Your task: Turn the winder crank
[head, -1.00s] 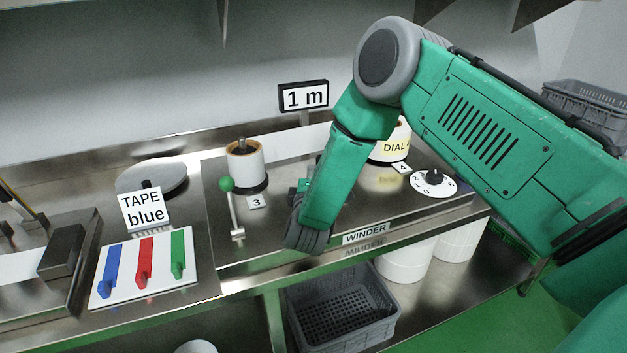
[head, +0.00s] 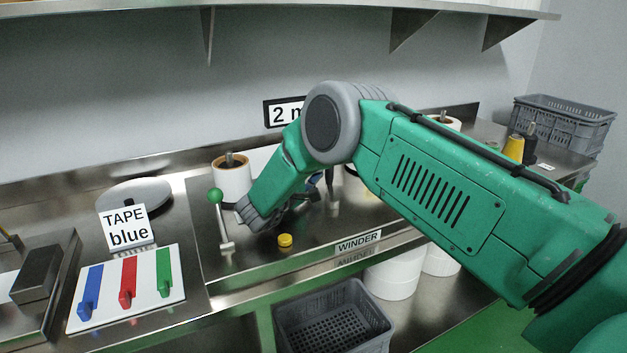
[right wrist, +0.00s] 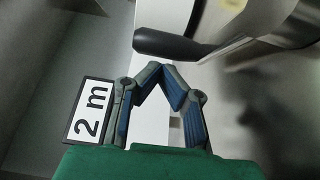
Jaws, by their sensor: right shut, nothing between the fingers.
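The winder, marked by its WINDER label (head: 358,243), is a steel bench unit. A lever with a green knob (head: 215,195) stands upright at its left; I cannot tell whether this is the crank. My right gripper (head: 325,184) is mostly hidden behind my own forearm, over the winder's middle. In the right wrist view its fingers (right wrist: 162,72) meet at the tips, shut and empty. A dark rounded bar (right wrist: 168,44) lies just beyond the fingertips there, perhaps a crank handle; contact is not clear. The "2 m" sign (head: 283,113) is partly covered by my arm. My left gripper is out of view.
A yellow button (head: 285,241) sits in front of my wrist. A white spool (head: 231,177) stands behind the lever. The blue, red and green switch panel (head: 150,301) and TAPE blue sign (head: 125,229) are at left. A grey crate (head: 335,318) is below.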

